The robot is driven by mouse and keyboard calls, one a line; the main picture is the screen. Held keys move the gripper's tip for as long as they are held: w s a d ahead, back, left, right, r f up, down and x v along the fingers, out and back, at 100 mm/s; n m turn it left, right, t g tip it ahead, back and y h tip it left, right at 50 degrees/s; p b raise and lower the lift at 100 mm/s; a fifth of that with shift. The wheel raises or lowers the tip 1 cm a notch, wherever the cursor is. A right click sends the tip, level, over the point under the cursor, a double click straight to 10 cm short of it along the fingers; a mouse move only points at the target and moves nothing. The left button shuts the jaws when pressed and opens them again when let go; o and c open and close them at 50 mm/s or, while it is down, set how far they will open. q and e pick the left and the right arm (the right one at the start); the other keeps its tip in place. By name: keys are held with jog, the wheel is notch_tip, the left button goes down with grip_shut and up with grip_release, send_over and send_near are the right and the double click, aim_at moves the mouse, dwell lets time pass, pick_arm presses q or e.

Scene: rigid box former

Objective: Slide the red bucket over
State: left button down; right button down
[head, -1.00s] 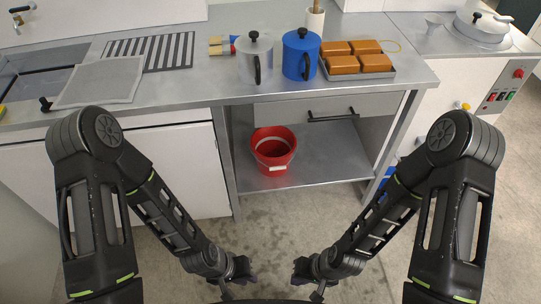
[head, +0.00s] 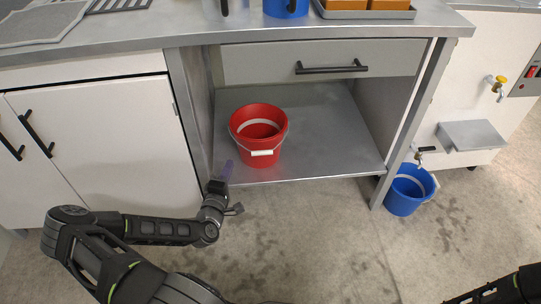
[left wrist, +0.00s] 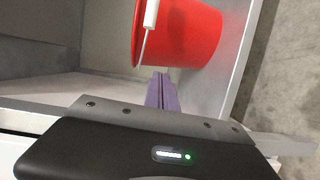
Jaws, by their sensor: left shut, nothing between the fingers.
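The red bucket (head: 257,136) stands upright on the grey lower shelf under the counter, left of the shelf's middle. Its wire handle with a white grip hangs down at the front. My left gripper (head: 226,170) is shut and empty, its purplish fingers at the shelf's front edge, just left of the bucket. In the left wrist view the fingers (left wrist: 162,92) point toward the shelf and the red bucket (left wrist: 180,35) fills the upper right; I cannot tell whether they touch it. My right gripper is outside the view; only part of my right arm shows at the bottom right.
The shelf (head: 330,140) is clear to the right of the bucket. A drawer (head: 320,64) hangs above it, with table legs at both sides. A blue bucket (head: 405,190) stands on the floor at right, below a tap. White cabinet doors (head: 100,150) are at left.

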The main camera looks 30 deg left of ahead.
pick_arm(q)
jog(key=shift+s+a+r+n+y, duration=0.1)
jog(key=shift+a+n+y, duration=0.2)
jog(key=shift+a+y, duration=0.5)
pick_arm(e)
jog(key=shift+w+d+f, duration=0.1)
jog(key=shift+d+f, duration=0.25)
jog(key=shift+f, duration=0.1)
pick_arm(q)
jog(key=shift+a, duration=0.25)
